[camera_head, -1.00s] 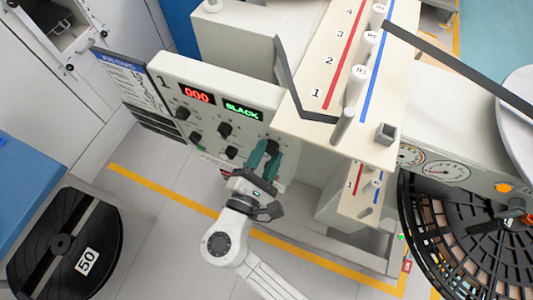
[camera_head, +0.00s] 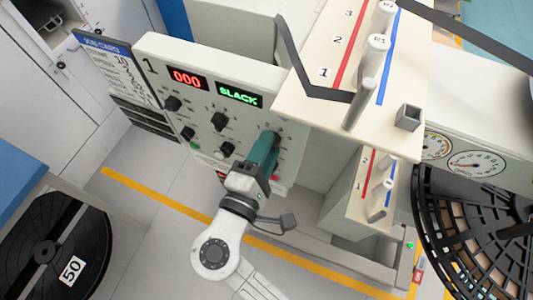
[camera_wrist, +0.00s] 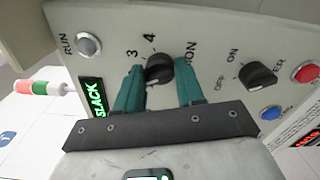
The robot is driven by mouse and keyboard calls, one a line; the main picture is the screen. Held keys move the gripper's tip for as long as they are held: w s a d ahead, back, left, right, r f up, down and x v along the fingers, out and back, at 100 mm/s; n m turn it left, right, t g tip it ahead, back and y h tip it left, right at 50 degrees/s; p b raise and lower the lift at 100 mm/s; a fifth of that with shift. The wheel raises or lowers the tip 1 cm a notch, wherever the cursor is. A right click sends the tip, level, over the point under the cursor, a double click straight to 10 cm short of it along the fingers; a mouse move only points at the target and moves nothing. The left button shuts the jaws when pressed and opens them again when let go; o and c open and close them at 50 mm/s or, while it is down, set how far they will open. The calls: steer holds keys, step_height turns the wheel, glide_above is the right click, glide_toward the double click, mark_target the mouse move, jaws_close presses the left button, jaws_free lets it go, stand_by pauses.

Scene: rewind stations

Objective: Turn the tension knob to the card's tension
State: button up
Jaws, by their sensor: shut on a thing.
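The tension knob (camera_wrist: 160,69) is a dark round knob on the cream control panel (camera_wrist: 215,40). In the wrist view it sits between the two teal fingers of my gripper (camera_wrist: 160,82), which is shut on it. The printed numbers 3 and 4 show beside the knob, with part of a label ending in "ION". Its pointer setting is hard to read. In the head view my gripper (camera_head: 265,153) covers the knob. The green display (camera_head: 239,95) reads SLACK. The job card (camera_head: 108,68) hangs left of the panel, its text too small to read surely.
Other dark knobs (camera_head: 219,121) are close by on the panel. A red display (camera_head: 187,77) reads 000. A cream board with rollers (camera_head: 376,47) and a dark bar overhang to the right. Black reels (camera_head: 45,255) stand at lower left and right. Floor is open below.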

steer(key=shift+f+m+b, duration=0.15)
steer(key=shift+m+b, duration=0.4)
steer(key=shift+m, duration=0.15)
steer(key=o, duration=1)
steer(key=b+v, duration=0.1)
steer(key=v, duration=1)
